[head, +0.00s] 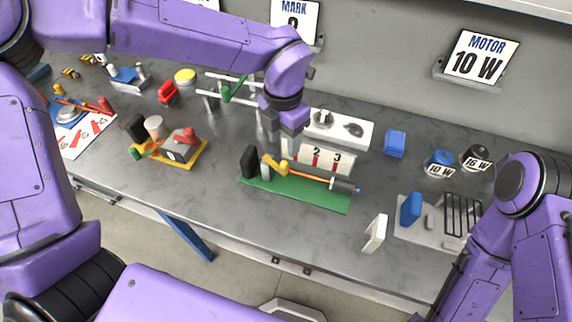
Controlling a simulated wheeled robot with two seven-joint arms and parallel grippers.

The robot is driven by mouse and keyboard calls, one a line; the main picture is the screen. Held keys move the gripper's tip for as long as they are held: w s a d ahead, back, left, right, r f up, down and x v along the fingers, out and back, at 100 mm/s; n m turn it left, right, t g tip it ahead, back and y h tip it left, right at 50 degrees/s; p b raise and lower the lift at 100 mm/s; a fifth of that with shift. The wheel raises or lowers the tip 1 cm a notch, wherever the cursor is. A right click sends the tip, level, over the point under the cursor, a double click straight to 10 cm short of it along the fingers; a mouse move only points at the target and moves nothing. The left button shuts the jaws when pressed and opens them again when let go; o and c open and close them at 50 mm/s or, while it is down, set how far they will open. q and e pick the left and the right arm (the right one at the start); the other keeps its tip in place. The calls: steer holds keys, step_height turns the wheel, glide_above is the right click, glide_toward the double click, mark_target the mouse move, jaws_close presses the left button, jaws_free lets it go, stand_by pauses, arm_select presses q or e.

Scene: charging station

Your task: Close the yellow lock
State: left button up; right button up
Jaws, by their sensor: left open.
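The yellow lock (276,166) is a small yellow lever on a green base plate (300,193). It sits by an orange-red rod (310,177) that runs to a dark cylinder with a blue tip (345,186). A black block (250,161) stands at the left end of the plate. My left gripper (285,146) points down just above and behind the yellow lock, open, with nothing seen between its fingers. Whether it touches the lock I cannot tell. My right arm comes in at the right; its gripper is out of view.
A yellow-based fixture (185,157) lies to the left. A grey board with a blue block (410,209) and a white wedge (375,234) are to the right. A blue cube (395,143) stands behind.

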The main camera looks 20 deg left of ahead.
mark_target(284, 163)
arm_select(q)
step_height(284, 163, down, 10)
steer(key=shift+w+r+p, duration=0.1)
steer(key=shift+w+p, duration=0.05)
steer(key=shift+p, duration=0.55)
jaws_close()
